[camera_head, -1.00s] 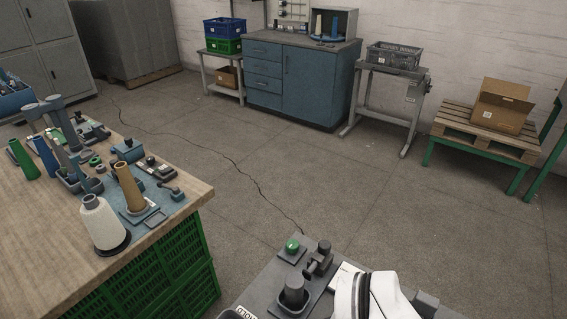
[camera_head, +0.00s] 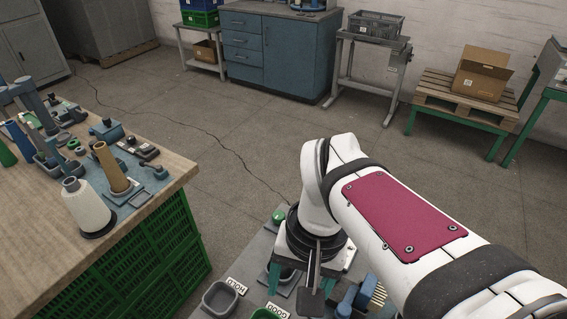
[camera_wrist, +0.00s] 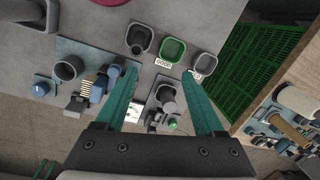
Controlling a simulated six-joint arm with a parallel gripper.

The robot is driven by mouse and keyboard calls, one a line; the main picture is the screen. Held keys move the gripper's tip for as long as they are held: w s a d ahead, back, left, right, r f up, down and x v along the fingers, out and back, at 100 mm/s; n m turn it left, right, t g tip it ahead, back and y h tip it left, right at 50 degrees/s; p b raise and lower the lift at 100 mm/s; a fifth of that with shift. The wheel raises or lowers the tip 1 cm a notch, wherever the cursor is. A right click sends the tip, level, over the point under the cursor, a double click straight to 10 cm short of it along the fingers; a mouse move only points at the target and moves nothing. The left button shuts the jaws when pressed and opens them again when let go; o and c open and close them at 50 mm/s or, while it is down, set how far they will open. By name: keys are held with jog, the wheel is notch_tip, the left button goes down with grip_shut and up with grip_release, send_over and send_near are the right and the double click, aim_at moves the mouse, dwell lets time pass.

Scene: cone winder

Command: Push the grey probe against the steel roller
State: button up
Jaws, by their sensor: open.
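My gripper (camera_wrist: 161,72) points down over the grey bench, its two teal fingers apart with nothing between them. It also shows low in the head view (camera_head: 310,284), partly hidden by my wrist. A short grey round post (camera_wrist: 165,94) stands in a holder below and between the fingers, apart from them; a green knob (camera_wrist: 172,124) is beside it. Left of the fingers is a blue fixture plate (camera_wrist: 88,52) with a blue round part (camera_wrist: 97,93) and a small grey block (camera_wrist: 77,105). I cannot tell which part is the grey probe or the steel roller.
Labelled grey (camera_wrist: 205,65) and green (camera_wrist: 173,50) trays line the bench edge. A dark grey cup (camera_wrist: 68,68) stands on the fixture plate. A wooden bench (camera_head: 150,165) with a white cone (camera_head: 88,208) and other parts is at left. The floor between is clear.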

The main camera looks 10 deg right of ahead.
jog(key=w+d+f, duration=0.1)
jog(key=w+d, duration=0.3)
jog(key=w, duration=0.5)
jog(key=w+d+f+h, duration=0.1)
jog(key=w+d, duration=0.3)
jog(key=w, duration=0.5)
jog(key=w+d+f, duration=0.1)
jog(key=w+d, duration=0.3)
jog(key=w, duration=0.4)
jog(key=f, duration=1.4)
jog(key=shift+w+f, duration=0.2)
jog(key=shift+w, duration=0.2)
jog(key=shift+f, duration=0.6)
jog(key=shift+c, duration=0.2)
grip_shut()
jog(key=shift+r, duration=0.1)
